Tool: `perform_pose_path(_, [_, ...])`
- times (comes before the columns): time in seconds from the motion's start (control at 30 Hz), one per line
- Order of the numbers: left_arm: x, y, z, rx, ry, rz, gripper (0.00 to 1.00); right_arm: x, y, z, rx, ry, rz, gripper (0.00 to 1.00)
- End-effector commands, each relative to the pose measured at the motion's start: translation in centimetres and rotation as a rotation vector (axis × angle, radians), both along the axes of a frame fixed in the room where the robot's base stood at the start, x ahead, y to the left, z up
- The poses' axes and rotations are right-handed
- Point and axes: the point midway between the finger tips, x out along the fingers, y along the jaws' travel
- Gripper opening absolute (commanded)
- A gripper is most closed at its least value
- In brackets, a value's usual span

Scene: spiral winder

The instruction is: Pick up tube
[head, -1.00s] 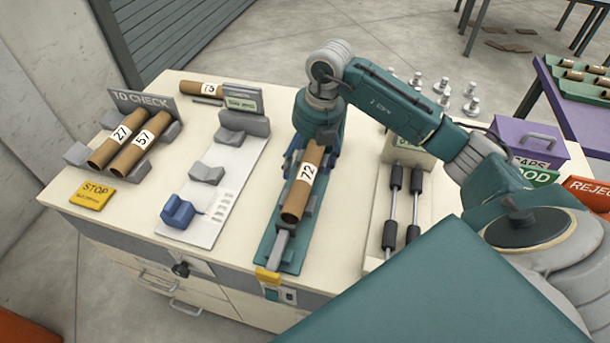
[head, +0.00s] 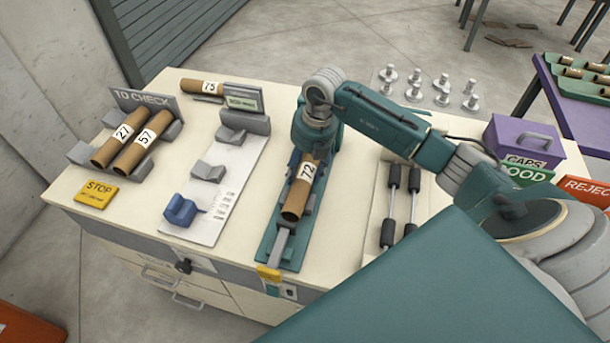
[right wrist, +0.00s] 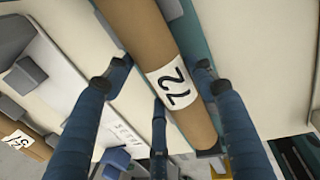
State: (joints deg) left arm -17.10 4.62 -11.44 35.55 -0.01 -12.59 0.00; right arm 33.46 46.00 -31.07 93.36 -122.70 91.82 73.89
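A brown cardboard tube labelled 72 (head: 297,199) lies lengthwise on a narrow green stand (head: 267,247) on the bench. It also shows large in the right wrist view (right wrist: 160,45). My right gripper (right wrist: 163,78) is open above the tube, with its blue fingers spread to either side of it. A gap shows between the left finger and the tube; whether the right finger touches cannot be told. In the head view the wrist hides the tube's far end and most of the fingers. My left gripper is not in view.
Tubes 27 (head: 112,146) and 57 (head: 142,142) lie in the TO CHECK rack, and tube 75 (head: 203,87) lies at the back. A grey gauge board (head: 196,232) is left of the stand. Rods with black rollers (head: 410,232) are to its right. A purple caps box (head: 528,143) stands farther right.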

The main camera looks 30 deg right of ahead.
Motion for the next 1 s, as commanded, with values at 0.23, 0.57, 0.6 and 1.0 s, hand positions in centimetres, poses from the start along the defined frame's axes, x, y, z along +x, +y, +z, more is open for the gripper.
perform_pose_path(0.23, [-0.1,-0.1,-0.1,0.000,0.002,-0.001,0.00,0.0,0.0,0.1,-0.001,-0.001,0.000,0.27])
perform_pose_path(0.57, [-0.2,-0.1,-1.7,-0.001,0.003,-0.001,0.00,-0.1,0.3,2.4,-0.001,-0.006,0.000,0.27])
perform_pose_path(0.6, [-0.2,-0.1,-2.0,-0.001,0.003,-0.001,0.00,-0.1,0.3,3.0,-0.001,-0.006,0.001,0.27])
perform_pose_path(1.0, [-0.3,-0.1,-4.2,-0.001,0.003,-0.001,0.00,-2.2,2.6,6.7,-0.001,-0.002,0.007,0.27])
